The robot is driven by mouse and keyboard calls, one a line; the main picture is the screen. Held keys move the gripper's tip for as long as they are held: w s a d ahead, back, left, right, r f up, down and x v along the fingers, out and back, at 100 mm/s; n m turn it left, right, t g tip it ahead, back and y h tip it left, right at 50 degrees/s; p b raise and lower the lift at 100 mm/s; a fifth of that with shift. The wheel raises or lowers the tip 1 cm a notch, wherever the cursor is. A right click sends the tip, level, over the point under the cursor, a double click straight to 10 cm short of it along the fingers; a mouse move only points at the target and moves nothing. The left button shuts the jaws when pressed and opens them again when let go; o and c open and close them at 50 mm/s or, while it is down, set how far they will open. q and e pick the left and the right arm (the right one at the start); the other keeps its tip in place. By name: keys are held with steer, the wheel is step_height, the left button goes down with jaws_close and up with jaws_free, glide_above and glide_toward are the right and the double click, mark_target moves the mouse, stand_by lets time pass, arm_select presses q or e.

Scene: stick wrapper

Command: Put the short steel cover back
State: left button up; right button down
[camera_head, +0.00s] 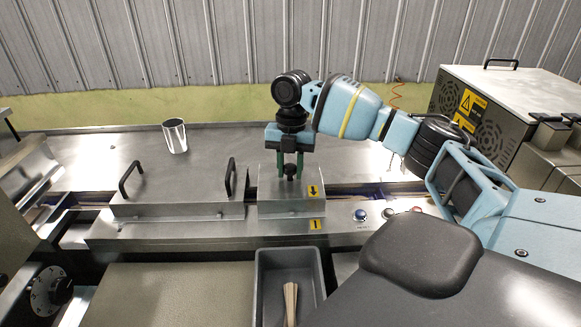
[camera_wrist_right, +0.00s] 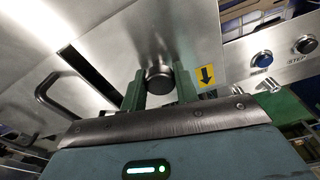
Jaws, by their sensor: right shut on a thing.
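The short steel cover (camera_head: 283,204) is a box-like lid with a black knob (camera_head: 290,170) on top and a yellow arrow label on its front. It is at the machine's rail, just right of the long cover; I cannot tell if it rests fully down. My right gripper (camera_head: 290,174) comes from above with green fingers shut on the knob. In the right wrist view the knob (camera_wrist_right: 160,79) sits between the fingers, with the cover (camera_wrist_right: 205,55) behind it. The cover's arrow stands roughly above a yellow mark (camera_head: 317,224) on the machine's front. My left gripper is not in view.
The long steel cover (camera_head: 178,207) with two black handles lies to the left. A steel cup (camera_head: 175,136) stands on the bench behind. A grey bin (camera_head: 265,290) with wooden sticks (camera_head: 290,300) is in front. Buttons (camera_head: 360,214) line the right side, near a vented machine (camera_head: 470,100).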

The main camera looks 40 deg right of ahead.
steer(key=c, duration=1.1)
jaws_free()
steer(key=shift+o, duration=0.2)
steer(key=r, duration=0.8)
steer(key=shift+w+d, duration=0.35)
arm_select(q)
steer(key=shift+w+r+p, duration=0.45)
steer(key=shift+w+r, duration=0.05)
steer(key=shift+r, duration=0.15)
arm_select(e)
steer(key=r, duration=0.4)
steer(key=shift+d, duration=0.2)
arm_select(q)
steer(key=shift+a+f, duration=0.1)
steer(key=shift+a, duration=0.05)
arm_select(e)
steer(key=shift+w, duration=0.1)
